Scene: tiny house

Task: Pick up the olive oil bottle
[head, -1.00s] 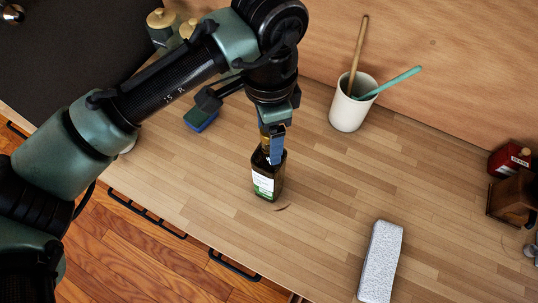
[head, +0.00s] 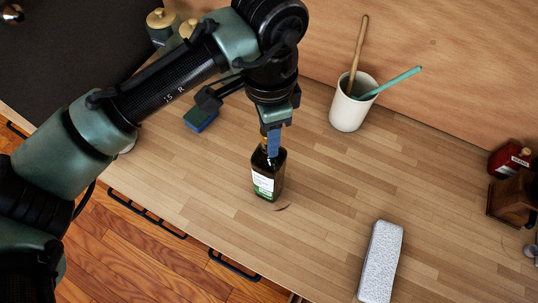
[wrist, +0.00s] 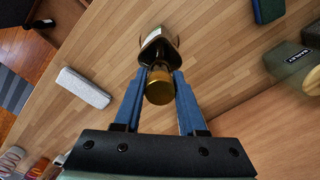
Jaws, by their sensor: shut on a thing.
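The olive oil bottle (head: 267,178) is dark glass with a white and green label. It stands upright on the wooden counter in the head view. My gripper (head: 273,145) is above it, with its fingers down around the bottle's neck. In the wrist view my gripper (wrist: 159,88) has its two blue fingers on either side of the neck, just below the gold cap, and is shut on it. The bottle (wrist: 158,47) runs away from the camera there, its lower part mostly hidden by foreshortening.
A white cup (head: 350,106) with two utensils stands behind, to the right. A grey speckled block (head: 381,262) lies at the front right. A blue and green sponge (head: 200,118) lies to the left. A red tin (head: 509,160) is at the far right. The counter around the bottle is clear.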

